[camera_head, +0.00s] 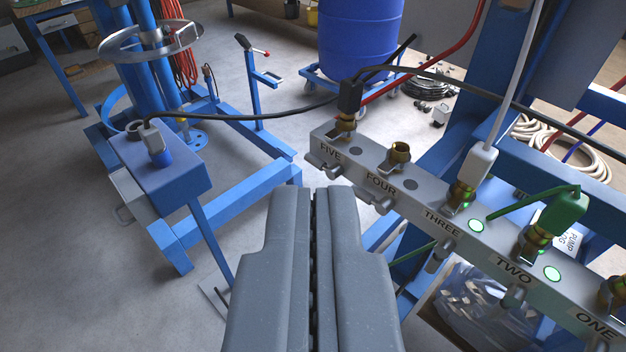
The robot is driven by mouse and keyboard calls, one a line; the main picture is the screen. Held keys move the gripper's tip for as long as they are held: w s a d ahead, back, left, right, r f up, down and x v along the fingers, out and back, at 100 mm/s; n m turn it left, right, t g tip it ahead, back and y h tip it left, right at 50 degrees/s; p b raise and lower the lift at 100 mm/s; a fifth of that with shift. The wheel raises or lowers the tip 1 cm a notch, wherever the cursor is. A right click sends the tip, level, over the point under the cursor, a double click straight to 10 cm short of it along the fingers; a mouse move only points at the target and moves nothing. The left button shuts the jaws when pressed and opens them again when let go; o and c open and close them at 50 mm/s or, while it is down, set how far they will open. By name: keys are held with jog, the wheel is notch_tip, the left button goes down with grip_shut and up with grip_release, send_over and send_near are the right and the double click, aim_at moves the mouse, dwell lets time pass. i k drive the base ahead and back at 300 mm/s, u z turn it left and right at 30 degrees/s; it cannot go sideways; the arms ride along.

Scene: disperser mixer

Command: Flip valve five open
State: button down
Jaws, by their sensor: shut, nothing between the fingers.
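A grey valve manifold (408,207) runs from the upper middle to the lower right, with labels FIVE, FOUR, THREE, TWO and ONE. Valve five (345,125) is at its far left end, a brass fitting with a black plug (350,96) and cable on top. A small metal lever (320,167) sticks out of the front face below the label FIVE. The indicators by five and four look dark; those by three and two glow green. My gripper (314,190) is shut and empty, pointing forward, just below and left of the FIVE end in the picture, apparently apart from it.
A blue frame with a box (160,170) stands to the left. A black cable (250,117) spans from it to valve five. A blue barrel (358,40) stands behind on a dolly. Grey floor (70,220) is free at the left.

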aim_at(334, 171)
jog(key=z, duration=2.2)
jog(key=k, duration=0.6)
jog(key=u, duration=1.75)
jog(key=i, duration=0.5)
jog(key=u, duration=0.15)
